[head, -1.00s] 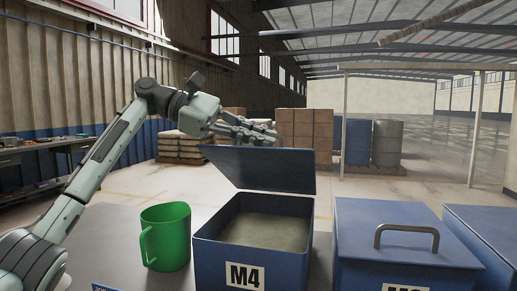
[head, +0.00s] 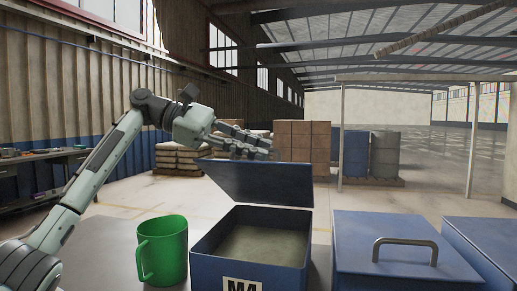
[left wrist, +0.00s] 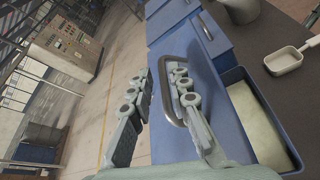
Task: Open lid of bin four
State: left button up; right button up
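Bin four is the blue box labelled M4 (head: 205,266), with a pale, flat grey-beige surface inside. Its blue lid (head: 262,184) stands open, tilted up along the box's far side. My left gripper (head: 270,150) is at the lid's top edge, partly behind it. In the left wrist view the lid (left wrist: 215,90) carries a metal loop handle (left wrist: 166,75). The gripper's two fingers (left wrist: 162,88) are apart, with the handle bar between them, close to the right finger. Contact with the handle cannot be told. My right gripper is in neither view.
A green mug (head: 164,252) stands left of the bin. A closed blue bin with a handle (head: 400,245) is to the right, with another blue bin (head: 490,243) beyond it. A white scoop (left wrist: 285,61) lies on the dark table in the wrist view.

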pick_arm(q)
jog(key=v, duration=1.1)
jog(key=shift+a, duration=0.1)
